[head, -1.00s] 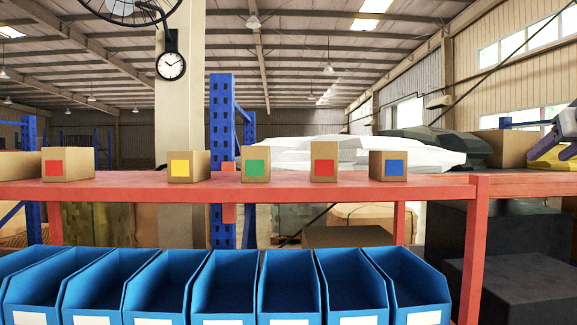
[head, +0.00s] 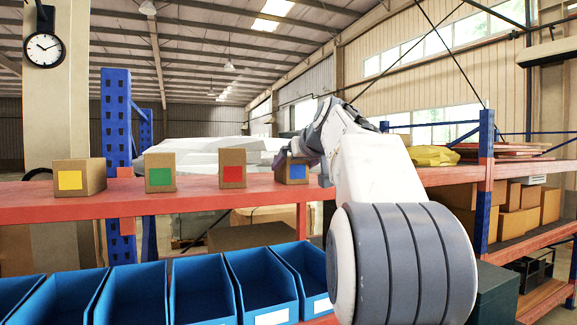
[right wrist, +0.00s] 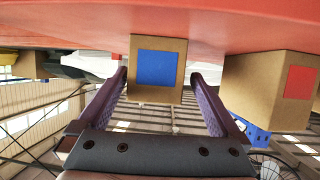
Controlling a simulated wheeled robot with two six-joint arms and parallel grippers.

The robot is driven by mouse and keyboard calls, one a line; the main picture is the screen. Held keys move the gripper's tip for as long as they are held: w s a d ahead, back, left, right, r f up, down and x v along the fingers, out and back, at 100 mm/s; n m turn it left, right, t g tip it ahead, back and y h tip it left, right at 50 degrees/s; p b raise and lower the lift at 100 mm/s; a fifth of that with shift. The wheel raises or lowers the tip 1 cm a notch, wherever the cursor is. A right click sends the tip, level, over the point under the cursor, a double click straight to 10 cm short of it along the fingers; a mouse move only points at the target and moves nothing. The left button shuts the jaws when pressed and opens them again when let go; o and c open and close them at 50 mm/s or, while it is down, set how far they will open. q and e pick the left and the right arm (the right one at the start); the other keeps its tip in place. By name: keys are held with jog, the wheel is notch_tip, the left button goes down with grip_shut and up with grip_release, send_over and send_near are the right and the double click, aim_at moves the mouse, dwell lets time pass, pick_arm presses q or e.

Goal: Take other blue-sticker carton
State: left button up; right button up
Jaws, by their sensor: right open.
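The blue-sticker carton (head: 292,172) stands upright on the red shelf (head: 200,198), at the right end of the row in the head view. My right gripper (head: 298,155) is at this carton, its arm reaching in from the right. In the right wrist view, which shows the scene upside down, the carton (right wrist: 158,92) with its blue square lies between the tips of the two open purple fingers (right wrist: 161,76). A gap shows on each side, so the fingers are not closed on it. My left gripper is not in view.
A red-sticker carton (head: 232,168) stands just left of the blue one, then a green-sticker carton (head: 160,172) and a yellow-sticker carton (head: 80,177). Blue bins (head: 262,285) line up below the shelf. A blue rack post (head: 486,190) stands at the right.

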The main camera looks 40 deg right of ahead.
jog(key=p+x, duration=0.1)
jog(key=x, duration=0.1)
jog(key=p+x, duration=0.2)
jog(key=shift+w+d, duration=0.1)
jog(key=shift+d, duration=0.25)
jog(key=shift+w+f, duration=0.25)
jog(key=c, duration=1.2)
jog(key=shift+c, duration=1.1)
jog(key=shift+r, duration=0.15)
